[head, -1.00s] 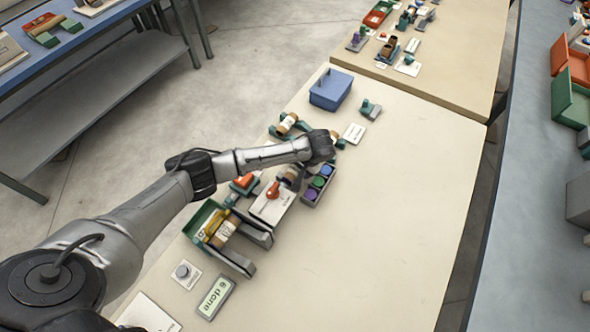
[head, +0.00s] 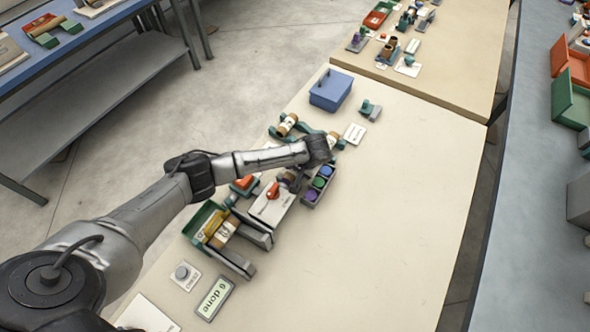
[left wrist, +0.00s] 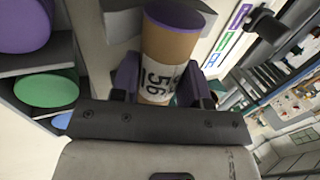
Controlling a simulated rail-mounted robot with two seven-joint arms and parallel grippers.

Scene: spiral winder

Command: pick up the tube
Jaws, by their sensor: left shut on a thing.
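In the head view my left gripper (head: 291,181) is just above the winder machine (head: 270,208), beside the rack of coloured rolls, and the arm mostly hides the held tube. My right gripper is in neither view.
A dark rack (head: 318,186) holds purple, green and blue rolls close to the gripper. A green tray (head: 205,222) with tubes, a "6 done" sign (head: 215,298) and a blue box (head: 331,90) share the table. The table's right side (head: 400,210) is clear.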

